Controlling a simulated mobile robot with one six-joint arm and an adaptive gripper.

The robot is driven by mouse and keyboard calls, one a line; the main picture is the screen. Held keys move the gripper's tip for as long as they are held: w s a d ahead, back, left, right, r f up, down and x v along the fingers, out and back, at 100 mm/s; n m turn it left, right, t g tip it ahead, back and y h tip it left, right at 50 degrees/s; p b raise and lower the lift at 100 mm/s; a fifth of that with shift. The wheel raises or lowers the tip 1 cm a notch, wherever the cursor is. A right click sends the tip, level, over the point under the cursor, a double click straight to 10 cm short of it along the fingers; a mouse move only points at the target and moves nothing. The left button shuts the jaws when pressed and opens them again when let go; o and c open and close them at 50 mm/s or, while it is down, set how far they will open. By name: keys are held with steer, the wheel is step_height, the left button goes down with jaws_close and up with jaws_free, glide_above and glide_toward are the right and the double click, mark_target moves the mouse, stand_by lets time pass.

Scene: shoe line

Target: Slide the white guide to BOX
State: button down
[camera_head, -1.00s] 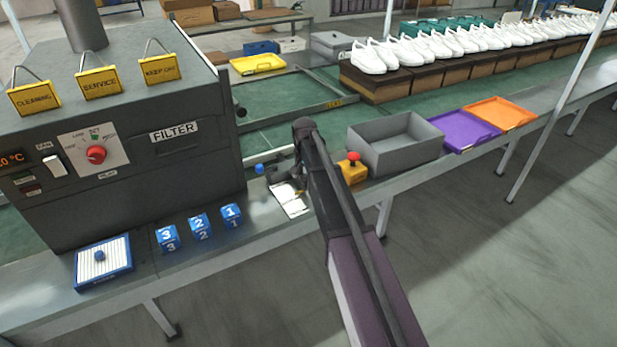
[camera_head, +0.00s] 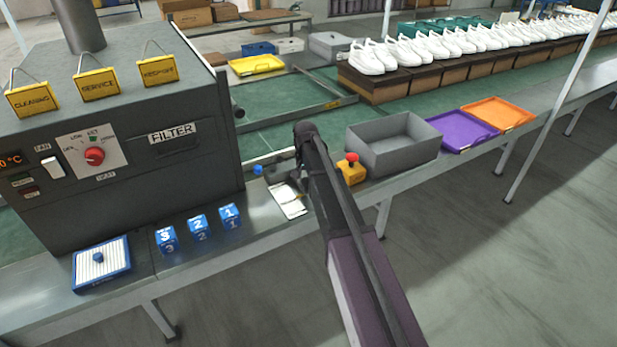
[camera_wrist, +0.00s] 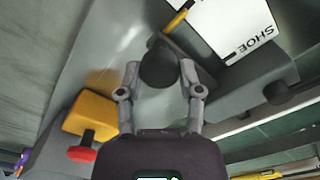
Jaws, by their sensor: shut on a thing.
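A white plate (camera_wrist: 238,28) with the word SHOE on it lies at the top of the wrist view. It also shows on the bench in the head view (camera_head: 289,199), just left of my arm. My gripper (camera_wrist: 159,64) is shut on a dark round knob (camera_wrist: 158,69), which sits at the end of a dark bar beside the plate. A yellow pointer (camera_wrist: 177,20) lies at the plate's edge. No word BOX is legible, and I cannot tell which part is the guide. In the head view my arm hides most of the gripper and the knob.
A yellow box with a red button (camera_head: 351,170) stands right of my arm, before a grey bin (camera_head: 385,163). It is close to my gripper in the wrist view (camera_wrist: 90,115). Blue numbered blocks (camera_head: 198,227) stand left. A grey block (camera_wrist: 250,82) adjoins the plate.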

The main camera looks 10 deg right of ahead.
steer(key=shift+a, duration=0.1)
steer(key=shift+c, duration=1.3)
jaws_free()
steer(key=shift+r, duration=0.1)
